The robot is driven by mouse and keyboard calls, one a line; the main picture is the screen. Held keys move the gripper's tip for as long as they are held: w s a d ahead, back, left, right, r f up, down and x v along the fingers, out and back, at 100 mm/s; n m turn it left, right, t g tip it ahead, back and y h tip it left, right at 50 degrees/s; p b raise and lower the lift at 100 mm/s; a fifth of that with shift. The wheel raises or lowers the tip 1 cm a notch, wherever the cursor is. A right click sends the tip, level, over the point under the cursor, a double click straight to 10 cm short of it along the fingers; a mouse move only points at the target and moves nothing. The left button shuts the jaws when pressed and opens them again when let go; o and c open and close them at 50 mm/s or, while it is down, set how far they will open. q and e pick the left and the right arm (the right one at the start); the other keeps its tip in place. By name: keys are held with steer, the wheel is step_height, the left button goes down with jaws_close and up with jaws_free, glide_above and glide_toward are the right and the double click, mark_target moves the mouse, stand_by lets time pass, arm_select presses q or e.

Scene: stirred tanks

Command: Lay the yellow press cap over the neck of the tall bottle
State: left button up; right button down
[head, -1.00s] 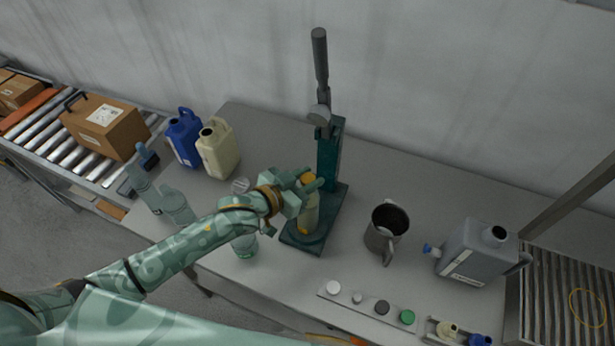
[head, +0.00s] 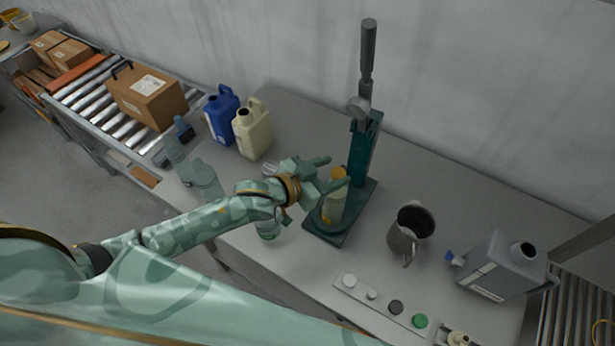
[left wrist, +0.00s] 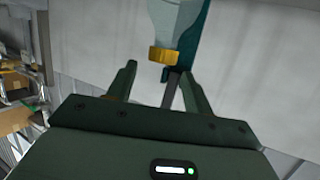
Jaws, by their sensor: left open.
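The tall bottle (head: 333,208), pale and yellowish, stands upright on the dark green base of the lever press (head: 361,160). The yellow press cap (head: 338,173) is at the top of the bottle, over its neck; whether it sits fully down I cannot tell. In the left wrist view the cap (left wrist: 164,54) shows on the bottle's end, beyond the fingertips. My left gripper (head: 334,172) is open, its fingers at cap height, one on either side of the cap in the head view. In the left wrist view the space between the fingers (left wrist: 158,84) is empty. My right gripper is out of view.
A grey mug (head: 408,236) and a grey canister (head: 500,268) stand right of the press. A strip of small caps (head: 384,303) lies at the front. Blue (head: 221,116) and cream (head: 252,133) jugs stand back left. Clear bottles are near my left arm.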

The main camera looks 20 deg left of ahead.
arm_select(q)
steer(key=v, duration=0.9)
steer(key=shift+s+r, duration=0.15)
steer(key=shift+a, duration=0.15)
